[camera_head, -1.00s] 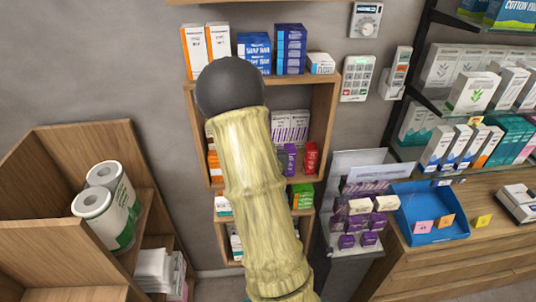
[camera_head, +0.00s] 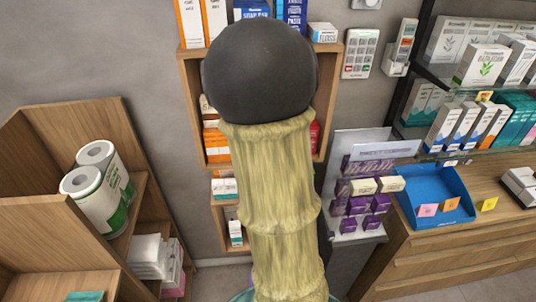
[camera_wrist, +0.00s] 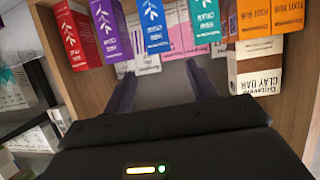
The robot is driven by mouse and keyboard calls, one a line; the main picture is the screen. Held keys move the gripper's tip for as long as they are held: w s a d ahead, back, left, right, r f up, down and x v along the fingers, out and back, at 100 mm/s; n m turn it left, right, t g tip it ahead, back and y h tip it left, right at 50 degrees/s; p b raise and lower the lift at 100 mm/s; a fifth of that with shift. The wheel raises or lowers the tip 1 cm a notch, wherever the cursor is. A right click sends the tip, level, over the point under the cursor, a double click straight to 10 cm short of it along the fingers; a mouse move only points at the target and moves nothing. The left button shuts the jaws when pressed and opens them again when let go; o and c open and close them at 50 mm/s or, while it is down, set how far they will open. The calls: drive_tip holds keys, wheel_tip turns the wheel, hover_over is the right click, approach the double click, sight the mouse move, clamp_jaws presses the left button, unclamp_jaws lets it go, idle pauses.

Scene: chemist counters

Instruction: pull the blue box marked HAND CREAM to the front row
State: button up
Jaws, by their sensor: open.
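In the wrist view, which is upside down, a blue box (camera_wrist: 152,26) with a white leaf mark stands between a purple box (camera_wrist: 110,30) and a blue-teal box (camera_wrist: 205,25). I cannot read the print on these boxes well enough to tell which is marked HAND CREAM. My gripper (camera_wrist: 160,70) is open and empty. Its two dark fingers are spread and point into the shelf, toward the blue and blue-teal boxes. I cannot tell whether they touch anything. In the head view my arm hides the gripper and most of the middle shelf.
A red box (camera_wrist: 76,36) stands beside the purple one, close to the wooden side wall. On the other side are orange foot rub boxes (camera_wrist: 285,16) and a white clay bar box (camera_wrist: 258,70). The wooden wall shelf (camera_head: 330,90) has a purple box display (camera_head: 362,205) at its right.

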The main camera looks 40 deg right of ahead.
drive_tip(key=b+v, duration=0.7)
drive_tip(key=v, duration=0.3)
idle(0.9)
drive_tip(key=shift+f, duration=0.1)
